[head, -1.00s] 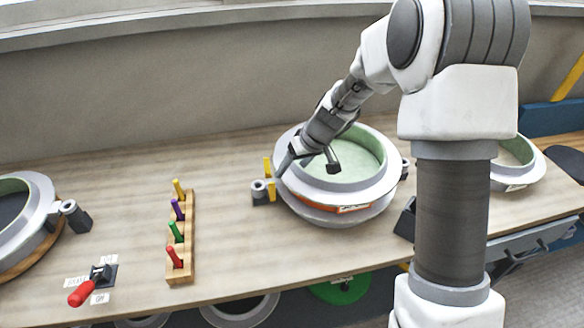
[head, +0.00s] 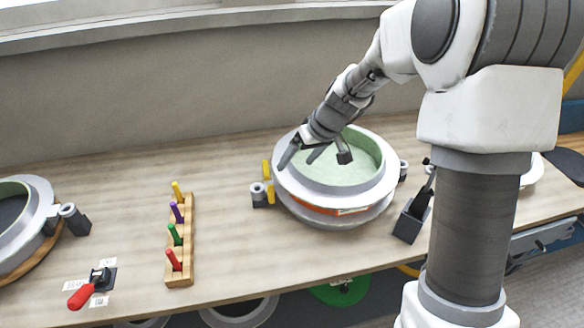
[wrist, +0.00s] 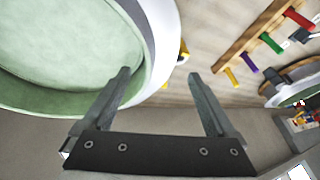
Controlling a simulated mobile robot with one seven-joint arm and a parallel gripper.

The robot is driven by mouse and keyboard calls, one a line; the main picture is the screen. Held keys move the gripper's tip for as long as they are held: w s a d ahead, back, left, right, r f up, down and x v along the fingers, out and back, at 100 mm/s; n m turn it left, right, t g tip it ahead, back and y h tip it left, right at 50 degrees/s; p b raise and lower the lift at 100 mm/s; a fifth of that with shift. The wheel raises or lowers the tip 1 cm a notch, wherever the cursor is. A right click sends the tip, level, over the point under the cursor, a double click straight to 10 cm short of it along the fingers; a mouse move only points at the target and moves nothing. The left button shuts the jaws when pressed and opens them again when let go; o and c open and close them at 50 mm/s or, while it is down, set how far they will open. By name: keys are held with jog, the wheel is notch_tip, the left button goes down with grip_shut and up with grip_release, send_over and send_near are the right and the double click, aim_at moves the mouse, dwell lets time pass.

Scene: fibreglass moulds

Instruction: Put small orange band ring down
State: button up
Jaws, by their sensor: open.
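The small orange band ring (head: 285,182) is a pale grey ring with an orange band and a white label on its front. It sits level on a round grey mould on the bench, around a pale green inside. My gripper (head: 303,158) is open and empty above the ring's left rim. In the wrist view my gripper (wrist: 158,76) has its two fingers wide apart with nothing between them. The ring's wall (wrist: 163,35) passes behind the left finger there; contact cannot be told.
A yellow-handled clamp (head: 271,195) stands at the mould's left. A wooden rack (head: 181,281) holds several coloured pegs. A red-handled lever (head: 82,295) and another mould (head: 38,205) are at left. A dark box (head: 409,228) stands right. Bench between rack and mould is clear.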

jog(key=s+d+r+m+t+h, duration=0.1)
jog(key=s+d+r, duration=0.2)
jog(key=s+r, duration=0.4)
jog(key=s+d+r+m+h, duration=0.1)
jog(key=s+d+r, duration=0.2)
jog(key=s+r, duration=0.45)
jog(key=s+d+r+m+t+h, duration=0.1)
jog(key=s+d+m+h, duration=0.1)
jog(key=s, duration=1.1)
jog(key=d+m, duration=0.1)
jog(key=d, duration=0.1)
jog(key=shift+d+r+t, duration=0.15)
jog(key=shift+d+t, duration=0.25)
jog(key=shift+w, duration=0.1)
jog(key=shift+r+p, duration=0.55)
jog(key=shift+p, duration=0.1)
